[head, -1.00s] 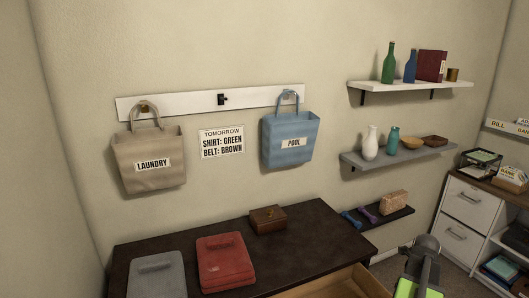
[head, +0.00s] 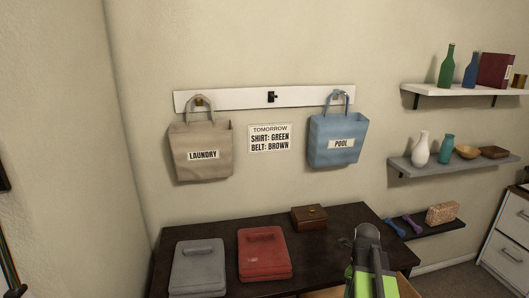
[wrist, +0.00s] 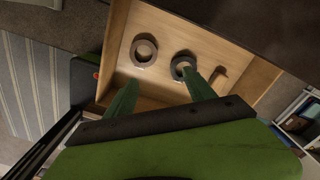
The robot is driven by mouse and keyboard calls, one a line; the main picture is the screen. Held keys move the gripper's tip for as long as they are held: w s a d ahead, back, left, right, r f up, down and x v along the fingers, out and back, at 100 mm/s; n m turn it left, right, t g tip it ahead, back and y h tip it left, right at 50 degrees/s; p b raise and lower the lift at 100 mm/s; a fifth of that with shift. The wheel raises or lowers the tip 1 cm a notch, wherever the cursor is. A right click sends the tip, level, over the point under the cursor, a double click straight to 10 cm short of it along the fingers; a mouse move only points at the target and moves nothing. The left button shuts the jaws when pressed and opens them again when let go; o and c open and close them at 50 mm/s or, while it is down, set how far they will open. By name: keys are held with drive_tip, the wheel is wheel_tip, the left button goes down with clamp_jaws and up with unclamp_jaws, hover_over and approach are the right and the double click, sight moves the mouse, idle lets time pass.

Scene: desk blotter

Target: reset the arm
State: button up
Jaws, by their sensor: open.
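My gripper (wrist: 162,90) is open, its two green fingers apart with nothing between them. It points down over an open wooden drawer (wrist: 116,45) in the wrist view. In the head view my arm's green and black end stands at the lower middle right, in front of the dark desk (head: 355,222); the fingertips are hidden there. Inside the drawer lie a brownish coiled ring (wrist: 144,50) and a darker coiled ring (wrist: 183,66). A small brown curved item (wrist: 217,76) lies right of them. The right fingertip overlaps the darker ring in the picture; I cannot tell if they touch.
A grey case (head: 198,268), a red case (head: 264,255) and a small wooden box (head: 309,217) sit on the desk. A laundry bag (head: 202,152) and a blue pool bag (head: 338,140) hang above, beside a note (head: 269,138). Shelves (head: 445,160) are at right.

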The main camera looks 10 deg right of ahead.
drive_tip(key=w+a+n, duration=0.2)
drive_tip(key=a+n, duration=2.5)
drive_tip(key=n, duration=0.2)
drive_tip(key=shift+r, duration=0.3)
